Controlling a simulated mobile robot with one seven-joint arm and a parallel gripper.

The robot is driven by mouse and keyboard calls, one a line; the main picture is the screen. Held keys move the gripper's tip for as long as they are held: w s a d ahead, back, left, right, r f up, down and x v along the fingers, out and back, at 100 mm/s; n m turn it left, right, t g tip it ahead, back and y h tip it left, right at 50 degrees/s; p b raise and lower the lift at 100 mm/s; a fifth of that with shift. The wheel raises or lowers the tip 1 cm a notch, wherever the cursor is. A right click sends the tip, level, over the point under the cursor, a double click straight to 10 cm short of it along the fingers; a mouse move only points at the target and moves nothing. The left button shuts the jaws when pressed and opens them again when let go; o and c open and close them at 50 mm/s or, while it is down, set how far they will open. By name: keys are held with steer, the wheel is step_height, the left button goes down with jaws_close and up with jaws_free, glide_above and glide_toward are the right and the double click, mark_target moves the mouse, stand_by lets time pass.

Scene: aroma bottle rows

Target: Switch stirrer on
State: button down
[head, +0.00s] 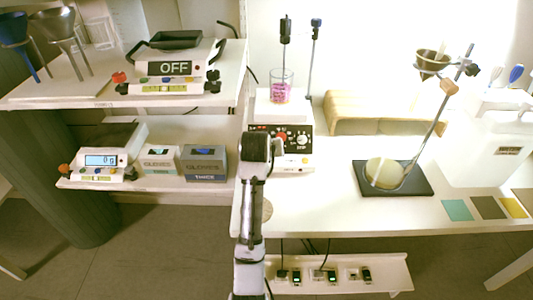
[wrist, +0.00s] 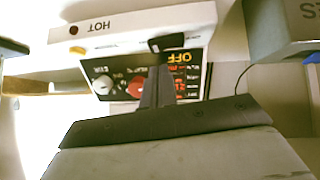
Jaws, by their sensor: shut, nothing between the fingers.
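A beaker of pink liquid (head: 281,90) stands on top. My gripper (wrist: 157,82) is shut and empty, its dark fingers pointing at the panel and covering part of it. I cannot tell whether they touch it. In the head view, my arm hides the panel's left side.
A balance reading OFF (head: 172,75) is on the upper left shelf. A lower shelf holds another balance (head: 100,160) and glove boxes (head: 205,162). A stand with a round flask (head: 384,173) is to the right. The bench front between (head: 320,205) is clear.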

steer(key=shift+d+f, duration=0.1)
steer(key=shift+f, duration=0.8)
